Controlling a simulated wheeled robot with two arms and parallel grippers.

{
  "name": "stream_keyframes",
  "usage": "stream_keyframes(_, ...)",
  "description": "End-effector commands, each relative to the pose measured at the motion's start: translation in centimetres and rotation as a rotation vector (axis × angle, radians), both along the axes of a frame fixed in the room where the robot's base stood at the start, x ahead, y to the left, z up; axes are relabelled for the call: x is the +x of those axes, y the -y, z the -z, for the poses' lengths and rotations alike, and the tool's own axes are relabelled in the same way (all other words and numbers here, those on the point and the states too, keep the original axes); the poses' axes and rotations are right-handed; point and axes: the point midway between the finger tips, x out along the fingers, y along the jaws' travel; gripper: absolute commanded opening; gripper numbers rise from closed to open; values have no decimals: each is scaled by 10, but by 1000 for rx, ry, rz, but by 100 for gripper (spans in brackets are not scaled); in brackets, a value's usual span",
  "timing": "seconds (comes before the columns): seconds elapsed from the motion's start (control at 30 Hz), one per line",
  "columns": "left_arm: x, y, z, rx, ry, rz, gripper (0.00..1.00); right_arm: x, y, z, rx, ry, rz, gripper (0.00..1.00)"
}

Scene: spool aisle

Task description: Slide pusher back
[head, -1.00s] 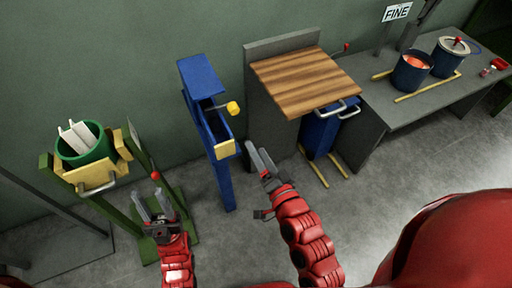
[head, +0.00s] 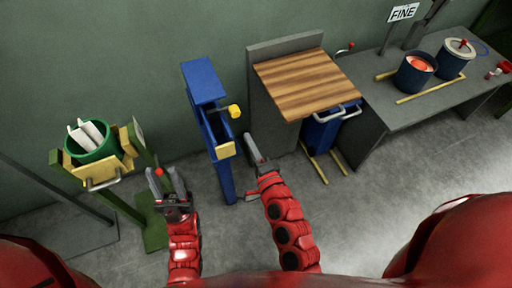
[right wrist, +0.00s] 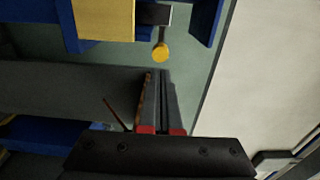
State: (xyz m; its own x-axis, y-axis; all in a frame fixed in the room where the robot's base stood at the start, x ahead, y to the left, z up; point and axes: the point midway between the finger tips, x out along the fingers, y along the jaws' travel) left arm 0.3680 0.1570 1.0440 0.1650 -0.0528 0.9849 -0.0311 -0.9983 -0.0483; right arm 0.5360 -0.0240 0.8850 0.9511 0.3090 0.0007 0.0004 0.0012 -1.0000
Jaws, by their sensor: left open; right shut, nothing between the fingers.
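A blue stand (head: 203,82) holds a trough with a yellow knob (head: 234,111) on a short dark rod at its right side. A yellow block (head: 226,150) sits at the trough's near end. I cannot tell for sure which part is the pusher. My right gripper (head: 250,142) is shut and empty, just right of the yellow block and below the knob. In the right wrist view the shut fingers (right wrist: 160,85) point toward the knob (right wrist: 160,52), apart from it, with the yellow block (right wrist: 105,20) at upper left. My left gripper (head: 166,176) is open and empty, lower left of the stand.
A grey stand with a wooden top (head: 307,84) is close right of my right gripper. A green bucket (head: 92,146) with white pieces sits on a green stand at left. A grey bench (head: 390,113) with blue pots is at far right. Floor between the stands is clear.

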Motion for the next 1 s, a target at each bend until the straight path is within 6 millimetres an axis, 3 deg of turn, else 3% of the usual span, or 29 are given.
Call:
stream_keyframes(0.2,0,0,-17,0,0,0,42,42,-13,-4,-3,0,-1,0)
stream_keyframes(0.4,0,0,-26,0,0,0,42,65,-21,-3,-2,1,-1,0)
stream_keyframes(1.0,0,0,-25,0,0,0,42,77,-24,1,-1,0,1,0)
